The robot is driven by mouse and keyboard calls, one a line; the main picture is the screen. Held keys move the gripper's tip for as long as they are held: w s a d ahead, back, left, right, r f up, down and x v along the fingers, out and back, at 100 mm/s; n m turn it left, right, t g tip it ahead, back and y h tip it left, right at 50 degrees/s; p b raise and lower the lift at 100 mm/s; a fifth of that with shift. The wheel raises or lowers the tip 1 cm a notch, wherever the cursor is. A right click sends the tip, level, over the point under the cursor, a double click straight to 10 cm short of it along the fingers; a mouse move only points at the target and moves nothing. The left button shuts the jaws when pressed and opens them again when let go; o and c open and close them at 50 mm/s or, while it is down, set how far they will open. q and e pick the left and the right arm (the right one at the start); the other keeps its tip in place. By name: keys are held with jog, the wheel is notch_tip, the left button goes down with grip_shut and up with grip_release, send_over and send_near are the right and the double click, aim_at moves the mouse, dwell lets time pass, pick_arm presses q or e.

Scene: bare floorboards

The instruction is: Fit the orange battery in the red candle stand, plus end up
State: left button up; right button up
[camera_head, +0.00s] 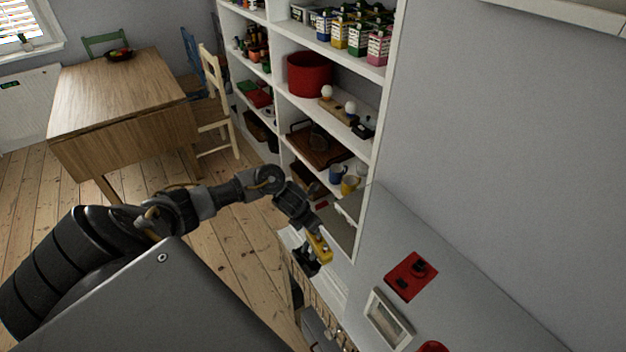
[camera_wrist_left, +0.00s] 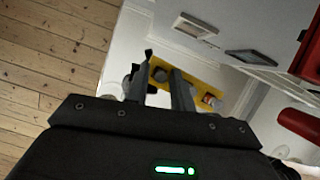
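A yellow holder (camera_head: 320,248) lies on the white surface at the foot of the shelf, and it also shows in the left wrist view (camera_wrist_left: 205,84). A small orange-red round end (camera_wrist_left: 209,99) shows at its right part, perhaps the orange battery; its plus end cannot be made out. My left gripper (camera_wrist_left: 163,66) is over the holder, fingers apart, with nothing seen held between them. In the head view my left gripper (camera_head: 315,232) hides part of the holder. A red rounded thing (camera_head: 432,347), perhaps the candle stand, is cut off at the bottom edge. My right gripper is out of view.
The tall white shelf (camera_head: 372,150) with cups and boxes stands just behind. A wooden table (camera_head: 120,95) is far left.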

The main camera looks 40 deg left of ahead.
pick_arm(q)
jog(key=shift+c, duration=0.4)
grip_shut()
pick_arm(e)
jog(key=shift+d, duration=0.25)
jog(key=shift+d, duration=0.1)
